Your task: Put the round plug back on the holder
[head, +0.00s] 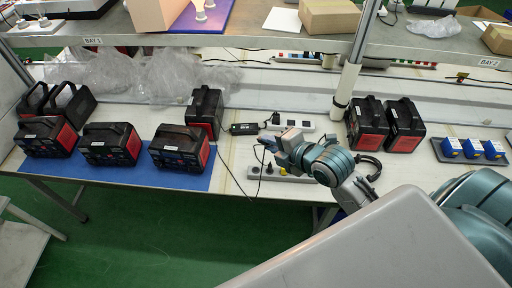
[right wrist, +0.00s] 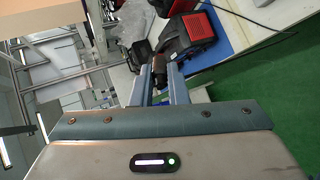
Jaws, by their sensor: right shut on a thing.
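My right gripper (head: 268,143) reaches in over the middle of the white bench and is shut on a small dark plug (head: 264,141), with a thin black cable looping beneath it. The fingers hide most of the plug. In the right wrist view the dark plug (right wrist: 158,66) sits between the two fingers. A black curved piece (head: 370,164) on the bench, right of my right gripper, may be the holder; I cannot tell for sure. My left gripper is not in view.
A white power strip (head: 238,172) lies under my right gripper, and another white strip (head: 304,125) lies behind it. Black-red power stations (head: 112,144) stand at left on a blue mat (head: 150,179); two more (head: 368,124) stand right. Blue boxes (head: 473,149) lie far right.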

